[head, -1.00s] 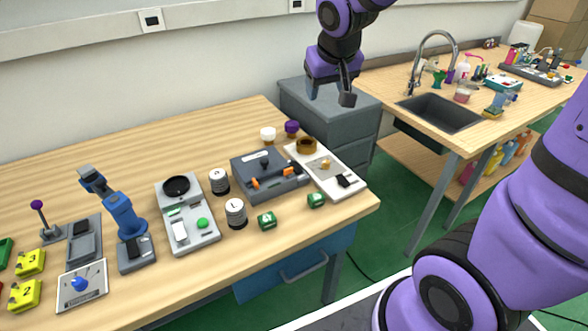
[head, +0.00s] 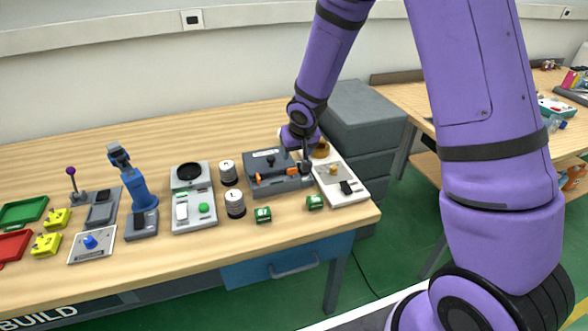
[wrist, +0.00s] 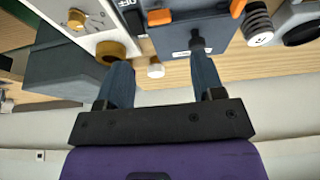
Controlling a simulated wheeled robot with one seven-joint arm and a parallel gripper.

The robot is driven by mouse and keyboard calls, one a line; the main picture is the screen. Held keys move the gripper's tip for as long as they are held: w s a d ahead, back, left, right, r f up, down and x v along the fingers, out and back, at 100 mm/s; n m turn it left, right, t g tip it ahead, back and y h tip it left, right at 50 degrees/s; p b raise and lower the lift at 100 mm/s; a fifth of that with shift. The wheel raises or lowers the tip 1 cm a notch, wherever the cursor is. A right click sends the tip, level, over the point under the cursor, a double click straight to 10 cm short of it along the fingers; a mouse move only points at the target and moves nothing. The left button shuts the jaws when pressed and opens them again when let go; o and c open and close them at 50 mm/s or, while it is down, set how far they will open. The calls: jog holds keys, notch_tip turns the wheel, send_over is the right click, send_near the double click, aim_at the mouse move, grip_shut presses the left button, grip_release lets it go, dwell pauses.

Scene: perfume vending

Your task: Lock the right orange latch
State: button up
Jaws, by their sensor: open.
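The grey box (head: 262,188) stands near the right end of the wooden table and also shows upside down in the wrist view (wrist: 182,38). Its right orange latch (head: 291,171) is beside my gripper (head: 304,166), partly crowded by it. In the wrist view, the same latch (wrist: 160,17) is at the top, beyond the fingertips. The left orange latch (head: 262,177) is farther from my gripper and shows at the top of the wrist view (wrist: 237,8). My gripper (wrist: 160,75) is open, with nothing between its fingers.
A white panel (head: 345,188) with a brass ring lies right of the box. Green cubes (head: 263,215) sit in front and striped cylinders (head: 235,203) to the left. Grey drawers (head: 362,115) stand behind right. A white-topped knob (wrist: 156,70) is near the fingers.

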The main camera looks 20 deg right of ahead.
aim_at(293, 168)
jog(key=x, duration=1)
jog(key=shift+f, duration=0.15)
jog(key=c, duration=0.9)
